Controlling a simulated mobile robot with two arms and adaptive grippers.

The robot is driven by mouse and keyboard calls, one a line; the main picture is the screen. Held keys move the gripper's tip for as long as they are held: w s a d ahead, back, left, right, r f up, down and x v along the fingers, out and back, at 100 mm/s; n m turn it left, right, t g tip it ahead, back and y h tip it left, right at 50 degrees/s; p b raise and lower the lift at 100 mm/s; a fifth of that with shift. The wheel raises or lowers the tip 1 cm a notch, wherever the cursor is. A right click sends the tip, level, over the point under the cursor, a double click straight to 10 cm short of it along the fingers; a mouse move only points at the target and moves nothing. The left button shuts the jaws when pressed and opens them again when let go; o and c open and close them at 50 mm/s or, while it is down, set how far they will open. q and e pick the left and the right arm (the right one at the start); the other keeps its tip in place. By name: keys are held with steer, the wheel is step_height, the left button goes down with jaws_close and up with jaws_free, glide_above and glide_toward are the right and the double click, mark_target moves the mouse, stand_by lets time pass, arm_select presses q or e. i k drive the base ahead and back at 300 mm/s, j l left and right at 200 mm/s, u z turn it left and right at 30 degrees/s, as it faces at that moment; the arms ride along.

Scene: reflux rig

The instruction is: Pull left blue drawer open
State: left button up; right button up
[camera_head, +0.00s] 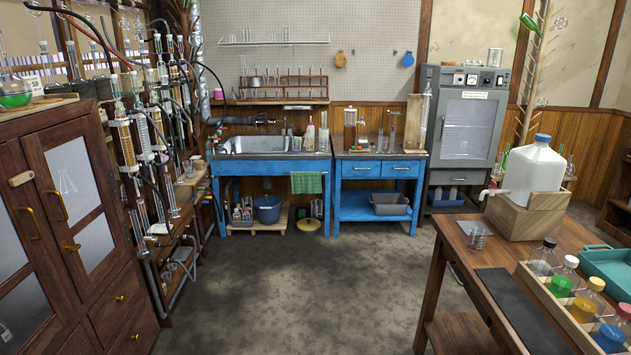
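The left blue drawer (361,170) is in the front of the blue table at the back, right of the sink. It looks shut, its front flush with the frame, with a small pull at its middle. The right blue drawer (405,169) beside it also looks shut. The blue table (373,214) has an open lower shelf under the drawers. Neither of my grippers is in view.
Open grey floor (300,290) lies before the blue table. A grey bin (390,204) sits on its lower shelf. The sink bench (262,144) adjoins it left, a grey cabinet (466,125) right. A wooden table (450,240) stands front right, a brown cupboard (75,240) front left.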

mark_target(349, 168)
steer(key=i, duration=1.8)
steer(key=i+z, duration=0.15)
steer(key=i, duration=0.3)
steer(key=i+j+z, duration=0.1)
steer(key=i, duration=0.35)
steer(key=i+j+z, duration=0.15)
steer(key=i, duration=0.25)
steer(key=i+j+z, duration=0.15)
steer(key=i, duration=0.3)
